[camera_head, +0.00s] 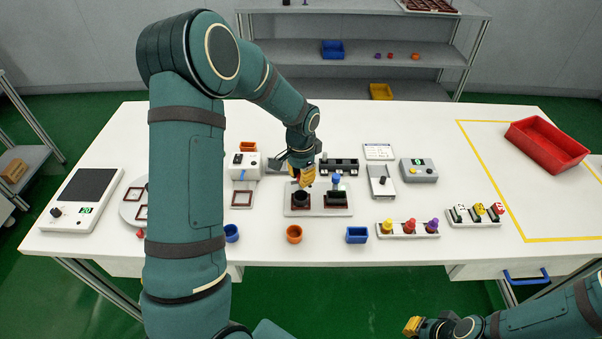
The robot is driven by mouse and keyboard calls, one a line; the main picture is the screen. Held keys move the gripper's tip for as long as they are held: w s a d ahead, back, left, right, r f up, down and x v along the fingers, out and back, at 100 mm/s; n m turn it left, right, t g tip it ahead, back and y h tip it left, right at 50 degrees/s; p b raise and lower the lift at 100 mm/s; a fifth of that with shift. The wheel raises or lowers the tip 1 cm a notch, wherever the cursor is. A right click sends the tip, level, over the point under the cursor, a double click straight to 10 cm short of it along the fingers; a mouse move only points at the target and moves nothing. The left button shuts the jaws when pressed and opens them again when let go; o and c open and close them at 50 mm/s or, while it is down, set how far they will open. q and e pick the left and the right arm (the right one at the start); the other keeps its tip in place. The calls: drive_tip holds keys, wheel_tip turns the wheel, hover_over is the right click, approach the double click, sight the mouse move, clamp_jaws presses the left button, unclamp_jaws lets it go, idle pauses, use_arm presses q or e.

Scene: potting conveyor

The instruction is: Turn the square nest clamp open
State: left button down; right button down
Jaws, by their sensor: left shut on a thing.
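The nest fixture (318,212) is a white plate in the middle of the table with two dark nests. The round nest (302,198) is on the left and the square nest (336,200) on the right. A blue knob (336,180) stands upright at the square nest. My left gripper (308,182), with yellow fingertips, points down just behind and above the plate, between the two nests. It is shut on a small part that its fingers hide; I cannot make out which. My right gripper (412,326) is at the bottom edge, far from the fixture; its jaw opening is unclear.
A dark block row (340,165) and a white slider device (381,182) stand behind and right of the fixture. An orange cup (294,234), a blue cup (231,233) and a blue square pot (357,235) stand in front. A red bin (546,144) is far right.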

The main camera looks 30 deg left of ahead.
use_arm(q)
drive_tip(key=shift+m+p, duration=0.3)
drive_tip(key=shift+m, duration=0.9)
drive_tip(key=c, duration=0.8)
unclamp_jaws()
wheel_tip(320, 180, up, 12)
